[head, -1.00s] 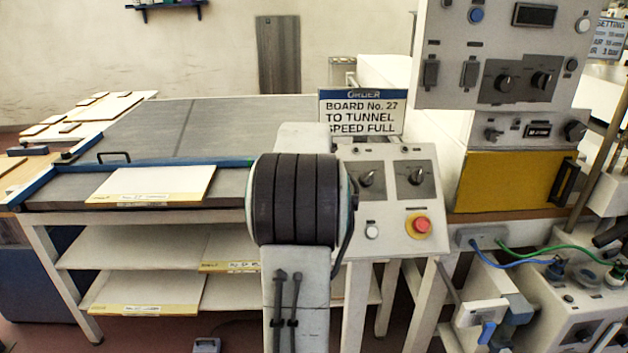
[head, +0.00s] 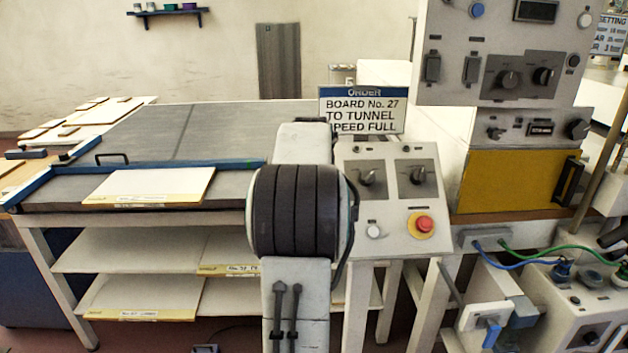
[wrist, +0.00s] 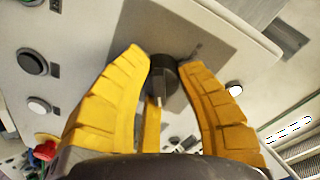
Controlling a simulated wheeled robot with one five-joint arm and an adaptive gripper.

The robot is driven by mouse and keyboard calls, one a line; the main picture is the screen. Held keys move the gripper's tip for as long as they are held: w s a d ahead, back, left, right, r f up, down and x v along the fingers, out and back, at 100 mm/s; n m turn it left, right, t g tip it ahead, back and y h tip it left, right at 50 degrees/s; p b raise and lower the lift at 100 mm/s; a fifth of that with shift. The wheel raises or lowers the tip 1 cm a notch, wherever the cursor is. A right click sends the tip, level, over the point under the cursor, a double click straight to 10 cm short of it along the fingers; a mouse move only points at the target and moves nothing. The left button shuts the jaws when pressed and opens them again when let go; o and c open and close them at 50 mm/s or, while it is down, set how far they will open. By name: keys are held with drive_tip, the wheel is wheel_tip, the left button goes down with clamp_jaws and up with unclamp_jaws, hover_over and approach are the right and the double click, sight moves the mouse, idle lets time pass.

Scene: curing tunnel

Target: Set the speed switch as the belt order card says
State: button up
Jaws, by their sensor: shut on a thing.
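The belt order card (head: 362,112) stands behind the control panel in the head view. It reads "BOARD No. 27 TO TUNNEL SPEED FULL", its lower left edge covered by my arm. In the wrist view, my gripper's yellow fingers (wrist: 164,78) are shut on a black round knob (wrist: 162,68) on a dark grey plate. A pale mark shows on the knob's lower side. My gripper is hidden behind my arm in the head view, and no label of the held knob is legible. Two dark switches, left (head: 369,179) and right (head: 415,177), show uncovered on the panel.
A red stop button (head: 424,223) and a white button (head: 374,231) sit low on the panel; the red button also shows at the wrist view's lower left (wrist: 45,150). A white board (head: 150,184) lies on the belt table. A taller console (head: 500,50) stands right.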

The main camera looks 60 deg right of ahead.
drive_tip(key=shift+d+r, duration=0.15)
drive_tip(key=shift+r, duration=0.15)
drive_tip(key=o, duration=0.7)
drive_tip(key=shift+o, duration=1.1)
drive_tip(key=shift+f, duration=0.15)
drive_tip(key=v, duration=1.2)
drive_tip(key=shift+f, duration=0.1)
